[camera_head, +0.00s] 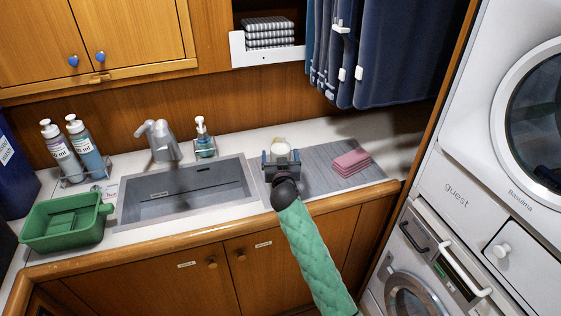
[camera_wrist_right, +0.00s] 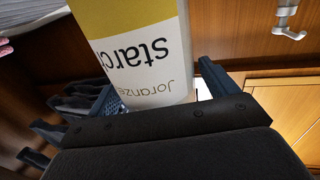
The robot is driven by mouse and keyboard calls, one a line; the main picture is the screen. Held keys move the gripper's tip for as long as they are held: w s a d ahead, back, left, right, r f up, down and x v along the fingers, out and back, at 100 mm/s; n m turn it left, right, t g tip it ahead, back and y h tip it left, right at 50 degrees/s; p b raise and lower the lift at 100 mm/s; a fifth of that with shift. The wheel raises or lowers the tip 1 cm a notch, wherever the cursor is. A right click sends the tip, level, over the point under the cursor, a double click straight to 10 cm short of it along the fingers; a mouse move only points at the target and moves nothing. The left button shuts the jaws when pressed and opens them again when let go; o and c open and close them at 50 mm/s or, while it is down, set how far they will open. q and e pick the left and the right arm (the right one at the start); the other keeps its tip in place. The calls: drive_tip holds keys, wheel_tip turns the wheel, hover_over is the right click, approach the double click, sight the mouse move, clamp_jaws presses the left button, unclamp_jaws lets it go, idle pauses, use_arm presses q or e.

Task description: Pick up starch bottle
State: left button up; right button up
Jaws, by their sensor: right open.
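The starch bottle (camera_wrist_right: 140,50) has a yellow and white label reading "starch" and fills the top middle of the right wrist view, upside down in that picture. In the head view, only its pale top (camera_head: 281,147) shows above my right gripper (camera_head: 281,160), at the left edge of the grey ribbed mat beside the sink. My right gripper is open, with a finger on each side of the bottle. I cannot tell whether the fingers touch it. The bottle's lower part is hidden behind the gripper in the head view. My left gripper is not in view.
Folded pink cloths (camera_head: 350,162) lie on the ribbed mat (camera_head: 325,153) right of the bottle. The sink (camera_head: 190,192), tap (camera_head: 158,140) and soap dispenser (camera_head: 204,137) are to the left. A green tub (camera_head: 62,222) and two bottles stand farther left. Blue garments (camera_head: 390,55) hang above.

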drive_tip(key=shift+w, duration=0.1)
drive_tip(key=shift+c, duration=0.5)
drive_tip(key=shift+r, duration=0.1)
drive_tip(key=c, duration=1.4)
